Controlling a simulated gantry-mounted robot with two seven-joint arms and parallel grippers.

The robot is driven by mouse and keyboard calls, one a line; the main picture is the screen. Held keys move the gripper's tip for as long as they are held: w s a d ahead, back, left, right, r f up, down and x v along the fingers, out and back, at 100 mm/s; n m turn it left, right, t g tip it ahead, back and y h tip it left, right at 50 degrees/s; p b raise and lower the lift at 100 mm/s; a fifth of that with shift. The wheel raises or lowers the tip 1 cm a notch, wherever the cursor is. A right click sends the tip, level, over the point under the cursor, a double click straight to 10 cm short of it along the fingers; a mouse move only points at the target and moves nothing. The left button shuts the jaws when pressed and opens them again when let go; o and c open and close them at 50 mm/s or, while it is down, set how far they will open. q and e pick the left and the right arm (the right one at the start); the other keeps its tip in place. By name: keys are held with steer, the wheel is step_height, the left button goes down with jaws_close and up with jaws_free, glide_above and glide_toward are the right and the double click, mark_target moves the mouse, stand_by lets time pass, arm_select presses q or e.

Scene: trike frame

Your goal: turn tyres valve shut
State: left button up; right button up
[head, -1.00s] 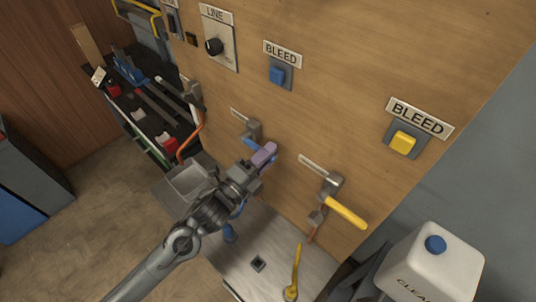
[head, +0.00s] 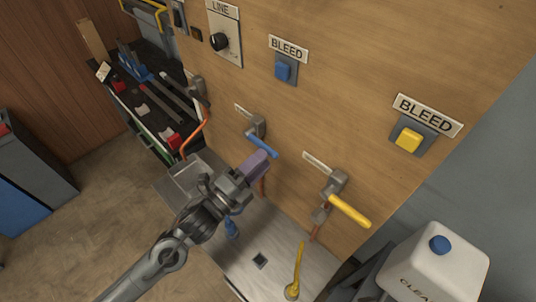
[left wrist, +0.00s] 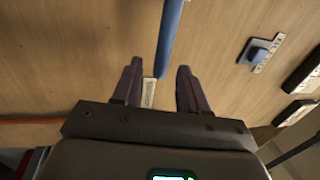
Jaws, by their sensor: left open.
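A valve with a blue lever (head: 263,147) is on the wooden panel, its grey body (head: 257,126) beside a small nameplate too small to read. The lever slants down to the right. My left gripper (head: 260,162), with purple-grey fingers, is just below the lever. In the left wrist view the gripper (left wrist: 157,75) is open, and the blue lever (left wrist: 171,35) runs down to between its fingertips; I cannot tell whether it touches them. A second valve has a yellow lever (head: 349,210). I cannot read which valve is for the tyres. My right gripper is not in view.
Blue (head: 285,69) and yellow (head: 409,139) BLEED buttons and a LINE knob (head: 220,42) are on the panel. A white jug (head: 430,270) stands at lower right. A metal tray (head: 270,245) lies below the valves. A tool rack (head: 150,105) is at left.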

arm_select(q)
steer(key=v, duration=0.6)
steer(key=shift+s+b, duration=0.15)
steer(key=shift+b, duration=0.2)
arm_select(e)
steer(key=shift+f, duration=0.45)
arm_select(q)
steer(key=shift+a+f, duration=0.1)
steer(key=shift+f, duration=0.1)
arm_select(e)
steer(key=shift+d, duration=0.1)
